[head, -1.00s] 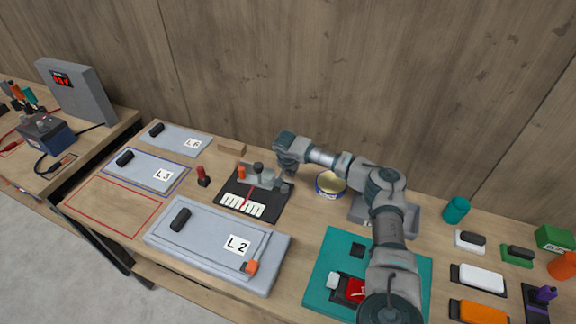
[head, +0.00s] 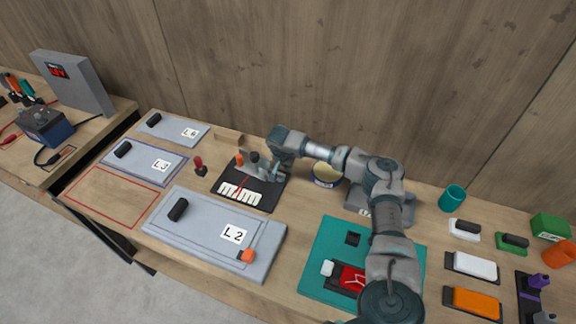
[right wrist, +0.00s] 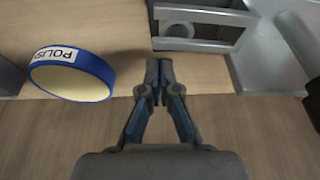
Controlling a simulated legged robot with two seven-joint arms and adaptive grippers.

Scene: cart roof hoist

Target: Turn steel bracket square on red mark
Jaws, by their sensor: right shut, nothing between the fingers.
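The steel bracket (head: 262,168) is a small grey metal piece with a dark knob. It sits at the back of a black base plate (head: 265,196) in the head view. The red mark (head: 240,185) is a thin red line across a row of white panels in front of it. My right gripper (head: 275,171) is at the bracket's right side, its fingertips partly hidden. In the right wrist view its fingers (right wrist: 159,76) are shut with nothing between them, close beside a grey open-framed piece (right wrist: 205,43) that appears to be the bracket. Contact is unclear. My left gripper is out of view.
A blue-rimmed polish tin (head: 327,174) stands right of the gripper, near the wall; it also shows in the right wrist view (right wrist: 98,88). A red-topped peg (head: 200,167) stands left of the base. The large L2 plate (head: 200,229) lies in front.

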